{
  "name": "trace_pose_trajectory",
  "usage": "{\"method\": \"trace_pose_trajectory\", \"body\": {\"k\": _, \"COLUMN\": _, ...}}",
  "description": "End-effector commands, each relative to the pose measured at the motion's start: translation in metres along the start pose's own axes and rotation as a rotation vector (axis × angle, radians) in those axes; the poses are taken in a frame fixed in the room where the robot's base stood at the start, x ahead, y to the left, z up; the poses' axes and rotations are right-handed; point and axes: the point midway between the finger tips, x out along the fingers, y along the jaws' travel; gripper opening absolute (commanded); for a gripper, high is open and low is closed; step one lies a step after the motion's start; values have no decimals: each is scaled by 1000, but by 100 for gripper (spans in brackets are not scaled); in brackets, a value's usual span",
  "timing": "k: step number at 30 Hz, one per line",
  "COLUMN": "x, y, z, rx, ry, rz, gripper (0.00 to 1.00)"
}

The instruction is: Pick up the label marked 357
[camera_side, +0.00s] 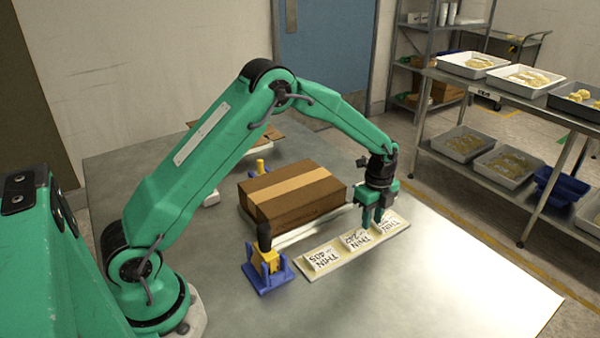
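Three small pale labels stand in a row on a light strip (332,265) on the table. Their print appears upside down in this view. The left label (322,258) and the middle label (357,240) each read THIN with a small number that I cannot read surely. The right label (387,224) also reads THIN, and its number is hidden or too small. I cannot tell which one is marked 357. My gripper (374,218) points down at the right end of the strip, just in front of the right label. The finger gap is too small to judge, and I see no label clearly held.
A blue and yellow fixture with a black knob (266,262) stands left of the strip. The table (420,290) is clear at the front right. A shelf with trays (478,65) stands beyond it.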

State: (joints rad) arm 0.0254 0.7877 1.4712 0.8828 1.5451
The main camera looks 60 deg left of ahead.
Motion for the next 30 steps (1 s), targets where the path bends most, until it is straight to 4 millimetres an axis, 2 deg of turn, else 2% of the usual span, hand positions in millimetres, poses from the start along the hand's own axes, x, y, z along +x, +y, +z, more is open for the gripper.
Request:
{"method": "trace_pose_trajectory", "body": {"k": 12, "x": 0, "y": 0, "z": 0, "rx": 0, "ry": 0, "rz": 0, "gripper": 29}}
{"method": "trace_pose_trajectory", "body": {"k": 17, "x": 0, "y": 0, "z": 0, "rx": 0, "ry": 0, "rz": 0, "gripper": 0}}
{"method": "trace_pose_trajectory", "body": {"k": 30, "x": -1, "y": 0, "z": 0, "rx": 0, "ry": 0, "rz": 0, "gripper": 0}}
